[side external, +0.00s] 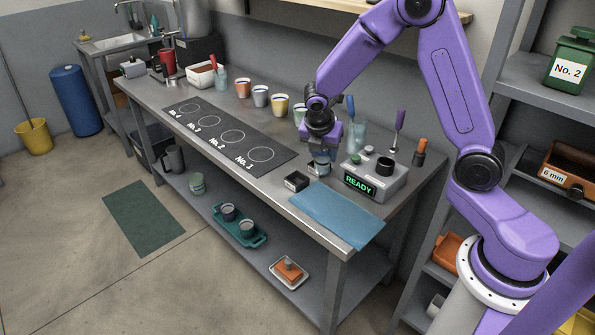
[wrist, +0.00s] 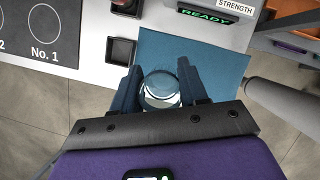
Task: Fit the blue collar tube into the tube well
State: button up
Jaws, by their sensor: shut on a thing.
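My gripper (side external: 320,163) is shut on a clear round glass tube (wrist: 160,88), held between its two blue fingers in the wrist view. The tube (side external: 321,166) also shows below the fingers in the side view, with a bluish band. It appears held above the bench, left of a grey instrument (side external: 376,183) with a green READY display. A short dark cylinder (side external: 385,166) stands on that instrument and looks like the tube well; its opening is hard to make out. The instrument's READY front (wrist: 205,14) shows at the top of the wrist view.
A small black box (side external: 296,181) and a blue mat (side external: 336,214) lie on the bench near the gripper. A glass of tools (side external: 355,137) stands behind the instrument. Several coloured cups and a black numbered mat (side external: 228,138) lie to the left.

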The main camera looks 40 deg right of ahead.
jog(key=w+f, duration=0.2)
jog(key=w, duration=0.1)
jog(key=w+f, duration=0.3)
jog(key=w+d+f, duration=0.1)
jog(key=w+f, duration=0.1)
jog(key=w, duration=0.2)
jog(key=shift+f, duration=0.35)
jog(key=shift+w+f, duration=0.15)
jog(key=shift+f, duration=0.7)
jog(key=shift+w+f, duration=0.15)
jog(key=shift+f, duration=0.7)
jog(key=shift+f, duration=0.15)
jog(key=o, duration=1.1)
jog(key=v, duration=1.7)
jog(key=shift+s+a, duration=0.1)
jog(key=shift+s, duration=0.25)
